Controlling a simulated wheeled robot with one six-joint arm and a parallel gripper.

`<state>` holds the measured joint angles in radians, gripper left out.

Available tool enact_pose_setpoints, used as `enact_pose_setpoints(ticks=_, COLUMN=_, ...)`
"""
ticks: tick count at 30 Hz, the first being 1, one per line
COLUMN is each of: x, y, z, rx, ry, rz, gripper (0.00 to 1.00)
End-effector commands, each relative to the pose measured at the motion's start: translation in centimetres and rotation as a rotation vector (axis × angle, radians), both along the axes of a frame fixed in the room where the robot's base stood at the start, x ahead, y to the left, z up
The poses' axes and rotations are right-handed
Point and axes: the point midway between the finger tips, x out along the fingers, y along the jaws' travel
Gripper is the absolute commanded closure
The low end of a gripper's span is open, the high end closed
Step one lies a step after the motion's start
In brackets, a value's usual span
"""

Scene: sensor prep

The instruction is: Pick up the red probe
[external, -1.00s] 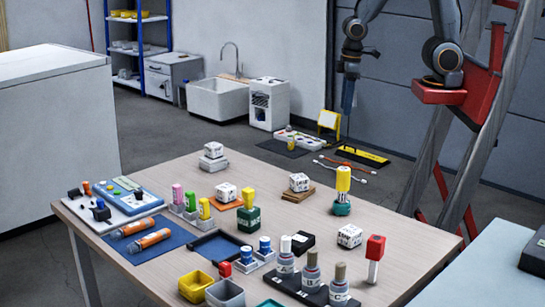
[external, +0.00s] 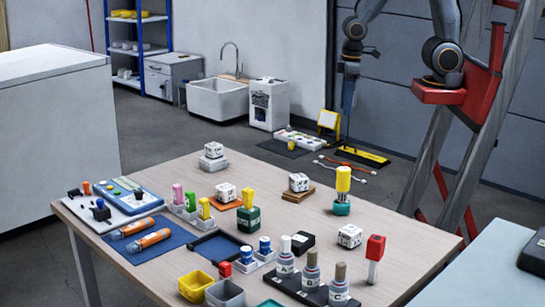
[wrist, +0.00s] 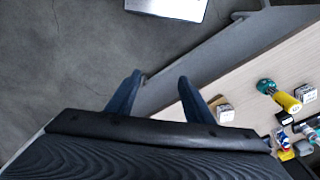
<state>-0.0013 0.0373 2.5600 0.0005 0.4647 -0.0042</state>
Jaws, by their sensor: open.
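A red-headed probe (external: 375,247) with a pale stem stands upright near the right front edge of the wooden table (external: 300,235). A smaller red-topped piece (external: 225,269) sits at the front, by the blue-topped pieces. My gripper (external: 348,108) hangs pointing down beyond the far side of the table, well away from both. In the wrist view my gripper (wrist: 158,88) shows two dark fingers spread apart with nothing between them. I cannot make out the red-headed probe in the wrist view.
Three bottles (external: 311,274) stand in a dark rack left of the probe. A yellow-topped piece in a teal base (external: 342,207) and white labelled cubes (external: 350,236) stand further back. A yellow bin (external: 195,287) is at the front. A pale surface (external: 480,270) lies at right.

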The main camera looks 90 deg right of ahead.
Motion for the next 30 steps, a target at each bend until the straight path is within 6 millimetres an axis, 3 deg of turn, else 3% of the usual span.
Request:
enact_pose_setpoints(ticks=18, x=0.0, y=0.0, z=0.0, rx=0.000, ry=0.000, rz=0.001, gripper=0.52)
enact_pose_setpoints(ticks=21, x=1.0, y=0.8, z=0.1, rx=-0.001, ry=-0.006, rz=0.021, gripper=0.52)
enact_pose_setpoints(ticks=23, x=2.2, y=1.9, z=0.2, rx=-0.001, ry=-0.014, rz=0.051, gripper=0.52)
enact_pose_setpoints(ticks=26, x=5.5, y=5.5, z=0.5, rx=-0.001, ry=-0.037, rz=0.131, gripper=0.52)
enact_pose_setpoints(ticks=30, x=10.4, y=13.4, z=0.7, rx=0.004, ry=-0.079, rz=0.276, gripper=0.52)
